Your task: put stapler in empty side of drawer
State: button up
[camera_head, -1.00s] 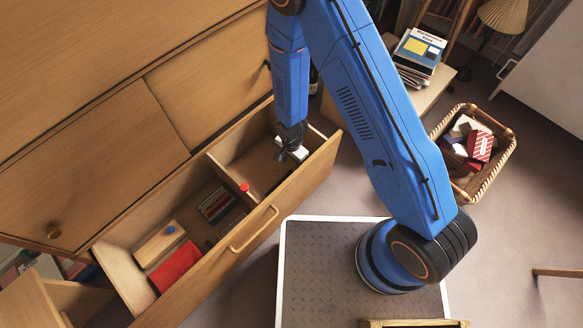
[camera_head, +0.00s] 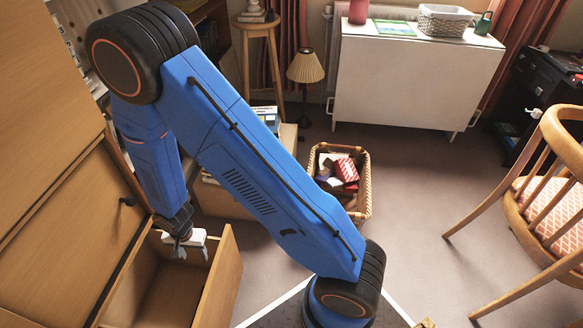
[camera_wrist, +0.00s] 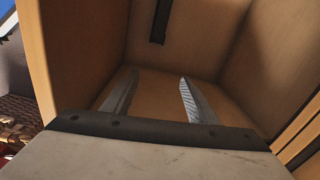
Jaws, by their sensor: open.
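The open wooden drawer (camera_head: 217,284) shows at the lower left of the head view, cut off by the frame edge. My gripper (camera_head: 190,252) hangs over its far compartment, by the far end wall. In the wrist view my gripper (camera_wrist: 155,98) has its two fingers spread with nothing between them, pointing into the wooden compartment (camera_wrist: 204,30). A narrow dark thing (camera_wrist: 159,20) lies beyond the fingertips at the top of that view, apart from them. It may be the stapler, but I cannot tell for sure.
A wicker basket (camera_head: 364,190) with boxes stands on the floor right of my arm. A low table (camera_head: 288,137) with books, a lamp (camera_head: 306,68), a white cabinet (camera_head: 415,75) and a wooden chair (camera_head: 545,180) stand around. Carpet between the basket and chair is clear.

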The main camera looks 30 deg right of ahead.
jog(key=d+r+n+t, duration=0.15)
jog(key=d+r, duration=0.55)
jog(key=r, duration=0.7)
jog(key=d+r+n+t, duration=0.15)
jog(key=d+r, duration=0.55)
jog(key=r, duration=0.7)
jog(key=s+d+r+n, duration=0.2)
jog(key=s+d+r, duration=0.5)
jog(key=s, duration=0.3)
jog(key=s+d+r+n+t, duration=0.1)
jog(key=s+d+r+n, duration=0.1)
jog(key=s+d+r, duration=0.5)
jog(key=s+r, duration=0.2)
jog(key=s, duration=0.1)
jog(key=shift+s+d+r, duration=0.15)
jog(key=shift+s+d, duration=0.1)
jog(key=shift+d, duration=0.05)
jog(key=shift+o, duration=0.6)
